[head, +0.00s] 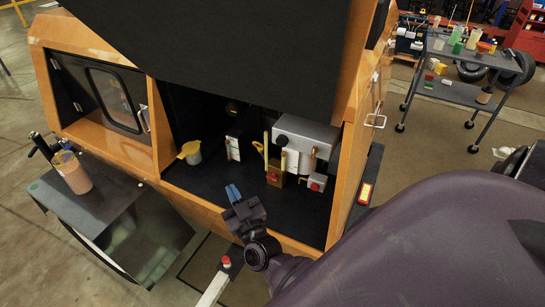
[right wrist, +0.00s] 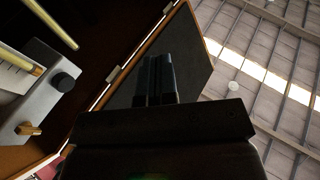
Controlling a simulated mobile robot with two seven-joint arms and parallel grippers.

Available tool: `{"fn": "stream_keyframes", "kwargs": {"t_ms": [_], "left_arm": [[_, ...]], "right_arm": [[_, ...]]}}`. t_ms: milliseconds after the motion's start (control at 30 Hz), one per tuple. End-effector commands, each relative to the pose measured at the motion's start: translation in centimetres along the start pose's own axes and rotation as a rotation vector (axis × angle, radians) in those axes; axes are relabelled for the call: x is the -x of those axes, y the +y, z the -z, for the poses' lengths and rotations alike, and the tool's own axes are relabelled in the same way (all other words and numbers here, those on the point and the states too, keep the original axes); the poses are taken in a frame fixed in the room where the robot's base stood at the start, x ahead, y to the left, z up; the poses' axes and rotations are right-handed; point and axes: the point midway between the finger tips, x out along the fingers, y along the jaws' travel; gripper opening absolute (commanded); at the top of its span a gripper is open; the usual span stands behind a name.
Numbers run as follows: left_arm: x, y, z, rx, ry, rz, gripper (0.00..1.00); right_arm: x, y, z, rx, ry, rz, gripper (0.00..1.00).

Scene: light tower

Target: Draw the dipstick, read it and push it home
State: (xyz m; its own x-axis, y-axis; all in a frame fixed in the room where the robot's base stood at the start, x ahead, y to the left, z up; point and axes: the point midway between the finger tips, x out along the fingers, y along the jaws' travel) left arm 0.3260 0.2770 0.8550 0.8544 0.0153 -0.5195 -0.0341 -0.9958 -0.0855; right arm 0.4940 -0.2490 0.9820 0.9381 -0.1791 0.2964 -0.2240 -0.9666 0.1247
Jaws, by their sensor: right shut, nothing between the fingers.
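In the head view a grey metal engine box (head: 305,138) stands inside the open orange cabinet. A small yellow loop (head: 258,147), which looks like the dipstick handle, shows at its left. Beside it a brass-coloured block (head: 275,174) has a red part and thin yellow upright pieces. My right gripper (head: 232,193) is shut and empty in front of the compartment, apart from these things. In the right wrist view its dark fingers (right wrist: 155,80) are together. A grey body with a black knob (right wrist: 64,82) and yellow rods (right wrist: 52,24) shows at left. My left gripper is not in view.
A yellow-topped cup (head: 190,152) and a white card (head: 233,148) stand on the compartment floor. A dark raised panel (head: 250,40) hangs over it. A side table (head: 95,205) with a bottle is at left; a cart (head: 455,90) is at back right.

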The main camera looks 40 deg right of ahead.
Motion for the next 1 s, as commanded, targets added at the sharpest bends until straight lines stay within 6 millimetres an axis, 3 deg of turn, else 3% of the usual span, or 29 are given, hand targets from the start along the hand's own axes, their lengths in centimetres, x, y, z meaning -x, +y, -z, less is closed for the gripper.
{"fn": "stream_keyframes", "kwargs": {"t_ms": [400, 1000], "left_arm": [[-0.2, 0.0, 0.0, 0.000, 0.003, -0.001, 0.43], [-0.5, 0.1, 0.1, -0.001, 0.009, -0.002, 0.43]], "right_arm": [[6.0, 0.2, -3.5, -0.020, -0.241, 0.209, 0.00], [14.2, 2.4, -7.4, -0.023, -0.599, 0.300, 0.00]]}}
